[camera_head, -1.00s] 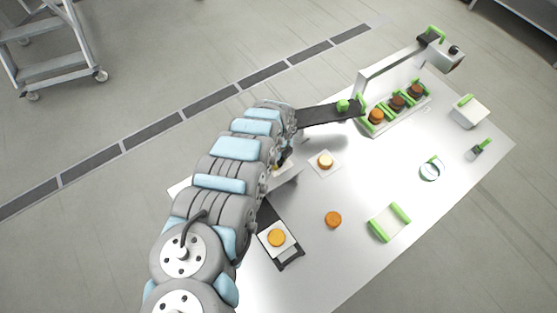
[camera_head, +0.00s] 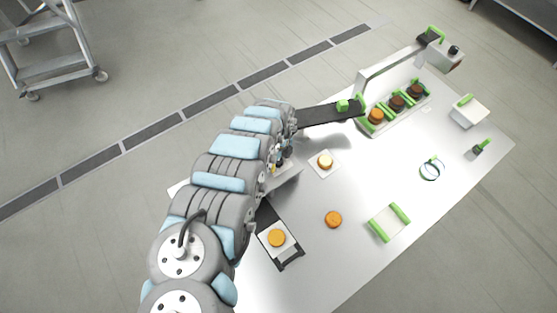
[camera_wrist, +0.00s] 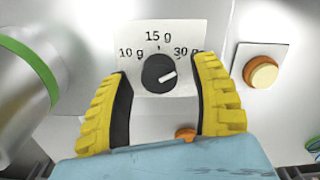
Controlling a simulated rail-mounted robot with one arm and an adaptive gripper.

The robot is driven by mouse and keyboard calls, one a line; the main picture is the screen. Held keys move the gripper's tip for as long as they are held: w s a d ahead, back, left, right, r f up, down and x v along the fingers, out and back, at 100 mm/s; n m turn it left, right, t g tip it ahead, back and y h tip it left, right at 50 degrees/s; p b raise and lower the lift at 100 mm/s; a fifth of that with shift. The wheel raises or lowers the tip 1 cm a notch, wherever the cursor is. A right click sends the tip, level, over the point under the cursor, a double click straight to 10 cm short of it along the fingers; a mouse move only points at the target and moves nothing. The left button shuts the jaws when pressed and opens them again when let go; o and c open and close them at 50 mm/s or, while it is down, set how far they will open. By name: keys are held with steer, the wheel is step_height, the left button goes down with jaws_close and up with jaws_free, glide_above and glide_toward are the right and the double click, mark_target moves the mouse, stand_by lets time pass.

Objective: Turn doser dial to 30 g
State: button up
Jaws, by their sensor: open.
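The round black doser dial (camera_wrist: 159,73) sits on a white plate (camera_wrist: 190,32) marked 10 g at left, 15 g at top and 30 g at right. Its white pointer line points right and slightly up, toward the 30 g side. The yellow fingers of my gripper (camera_wrist: 160,98) stand open on either side of the dial in the wrist view, with gaps between them and it. In the head view the dial cannot be made out, and my arm largely hides my gripper.
A cream-topped round (camera_wrist: 264,73) on a white square lies right of the dial; it also shows in the head view (camera_head: 325,161). A plain round (camera_head: 333,219) lies on the steel table (camera_head: 365,185). A green-edged tray (camera_head: 427,97) holds several filled rounds.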

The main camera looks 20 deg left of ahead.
mark_target(279, 161)
step_height(279, 161, up, 6)
steer(key=shift+a+f, duration=0.15)
steer(key=shift+r, duration=2.9)
